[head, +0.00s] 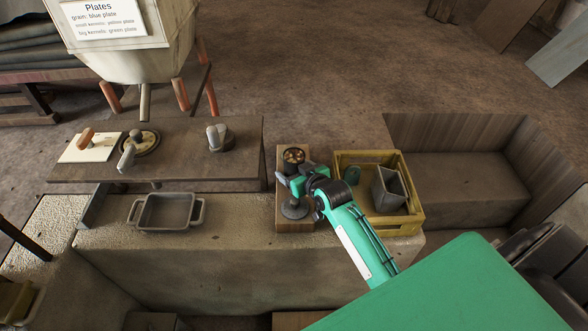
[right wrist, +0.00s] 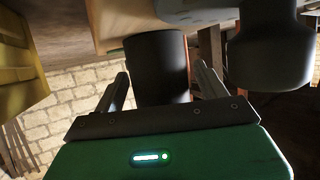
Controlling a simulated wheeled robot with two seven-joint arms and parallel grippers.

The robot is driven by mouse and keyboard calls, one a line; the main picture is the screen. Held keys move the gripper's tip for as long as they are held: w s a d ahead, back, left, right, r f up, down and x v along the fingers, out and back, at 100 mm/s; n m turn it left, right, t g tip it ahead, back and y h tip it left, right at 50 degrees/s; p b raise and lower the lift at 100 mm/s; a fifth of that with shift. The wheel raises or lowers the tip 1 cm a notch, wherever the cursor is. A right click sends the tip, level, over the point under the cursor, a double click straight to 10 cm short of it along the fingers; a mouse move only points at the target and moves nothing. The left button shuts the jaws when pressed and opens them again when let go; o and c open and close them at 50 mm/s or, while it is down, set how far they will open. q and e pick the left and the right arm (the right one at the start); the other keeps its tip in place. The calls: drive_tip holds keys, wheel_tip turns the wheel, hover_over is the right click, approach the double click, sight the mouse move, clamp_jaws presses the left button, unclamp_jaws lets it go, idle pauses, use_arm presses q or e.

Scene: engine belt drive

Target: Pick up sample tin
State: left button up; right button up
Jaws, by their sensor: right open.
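The sample tin (head: 293,156) looks like a dark round can, open at the top with small pale and brown bits inside. It stands upright at the far end of a wooden board (head: 283,224). My right gripper (head: 286,177) is at its near side. In the right wrist view, the dark tin wall (right wrist: 158,60) lies between and beyond the two spread fingertips. The gripper is open, and I cannot tell whether a finger touches the tin. My left gripper is not in view.
A grey round-based object (head: 294,210) stands on the board near my wrist. A yellow crate (head: 409,223) holding a grey box (head: 389,188) is to the right. A grey tray (head: 166,212) lies left; the counter between tray and board is clear.

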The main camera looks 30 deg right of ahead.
drive_tip(key=shift+w, duration=0.1)
drive_tip(key=c, duration=1.2)
drive_tip(key=shift+r, duration=0.1)
wheel_tip(320, 180, up, 20)
drive_tip(key=shift+f, duration=0.1)
